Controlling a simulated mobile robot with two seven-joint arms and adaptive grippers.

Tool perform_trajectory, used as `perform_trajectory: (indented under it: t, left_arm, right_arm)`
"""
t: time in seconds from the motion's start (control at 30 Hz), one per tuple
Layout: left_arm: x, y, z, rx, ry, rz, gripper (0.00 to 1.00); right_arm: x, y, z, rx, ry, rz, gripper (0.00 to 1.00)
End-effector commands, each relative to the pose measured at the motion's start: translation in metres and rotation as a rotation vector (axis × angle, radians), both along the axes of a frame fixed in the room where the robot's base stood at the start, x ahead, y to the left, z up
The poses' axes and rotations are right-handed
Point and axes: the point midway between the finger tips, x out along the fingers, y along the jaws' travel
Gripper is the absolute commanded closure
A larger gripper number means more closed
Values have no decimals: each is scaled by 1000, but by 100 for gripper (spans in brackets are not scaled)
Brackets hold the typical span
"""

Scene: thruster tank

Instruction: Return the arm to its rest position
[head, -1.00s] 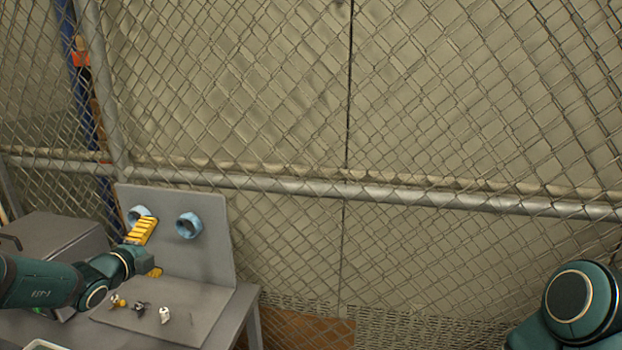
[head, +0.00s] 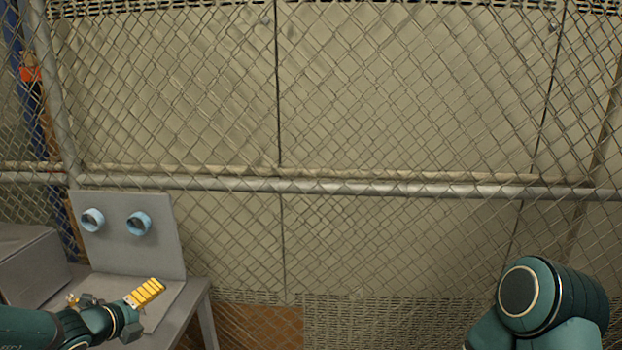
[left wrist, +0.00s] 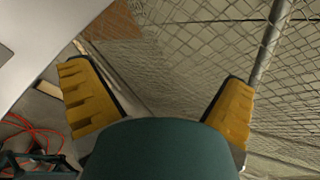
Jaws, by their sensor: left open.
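My left arm comes in from the lower left of the head view. Its gripper (head: 146,294) has yellow ridged fingers and sits in front of the grey board, over the table's right part. In the left wrist view the two yellow fingers of the left gripper (left wrist: 160,102) stand wide apart with nothing between them. My right arm (head: 545,300) shows at the lower right as a dark green rounded link; its gripper is out of the picture.
A grey upright board (head: 135,252) with two light blue rings (head: 92,219) (head: 138,223) stands on the grey table (head: 180,318). A grey box (head: 30,262) stands at left. A wire mesh fence (head: 370,130) runs behind. Red cable (left wrist: 32,130) lies at the left wrist view's left.

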Motion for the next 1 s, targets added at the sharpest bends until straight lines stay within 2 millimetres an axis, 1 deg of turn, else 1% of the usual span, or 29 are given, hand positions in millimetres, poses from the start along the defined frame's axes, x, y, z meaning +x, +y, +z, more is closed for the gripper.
perform_trajectory:
  t: [0.03,0.07,0.1,0.17,0.2,0.27,0.3,0.37,0.4,0.47,0.5,0.57,0.6,0.67,0.7,0.77,0.8,0.9,1.0]
  left_arm:
    - [-8,-22,-24,91,38,-109,0]
    - [-14,-34,-38,157,59,-180,0]
    - [-22,-51,-56,251,79,-287,0]
    - [-39,-76,-85,400,100,-470,0]
    - [-52,-92,-104,505,105,-604,0]
    - [-72,-113,-129,658,93,-811,0]
    - [-85,-125,-145,758,75,-952,0]
    - [-105,-141,-165,903,29,-1165,0]
    - [-118,-152,-178,996,-15,-1307,0]
    - [-136,-165,-194,1132,-102,-1522,0]
    - [-147,-174,-204,1221,-172,-1661,0]
    - [-163,-186,-217,1347,-303,-1867,0]
    - [-173,-194,-224,1428,-403,-1996,0]
    - [-187,-206,-234,1541,-579,-2178,0]
    - [-196,-215,-239,1609,-707,-2286,0]
    - [-207,-226,-245,1700,-905,-2419,0]
    - [-213,-234,-248,-1674,990,2375,0]
    - [-227,-249,-252,-1518,1090,2127,0]
    - [-234,-259,-253,-1429,1143,1970,0]
  right_arm:
    - [0,1,0,1,-1,1,0]
    - [0,1,0,1,-1,1,0]
    - [0,1,0,1,-1,1,0]
    - [0,0,0,1,-1,1,0]
    - [0,0,0,0,0,1,0]
    - [0,0,0,0,0,0,0]
    - [0,0,0,0,0,0,0]
    - [0,0,0,0,0,0,0]
    - [0,0,0,0,0,0,0]
    - [0,0,0,0,0,0,0]
    - [0,0,0,0,0,0,0]
    - [0,0,0,0,0,0,0]
    - [0,0,0,0,0,0,0]
    - [0,0,0,0,0,0,0]
    - [0,0,0,0,0,0,0]
    - [0,0,0,0,0,0,0]
    - [0,0,0,0,0,0,0]
    - [0,0,0,0,0,0,0]
    - [0,0,0,0,0,0,0]
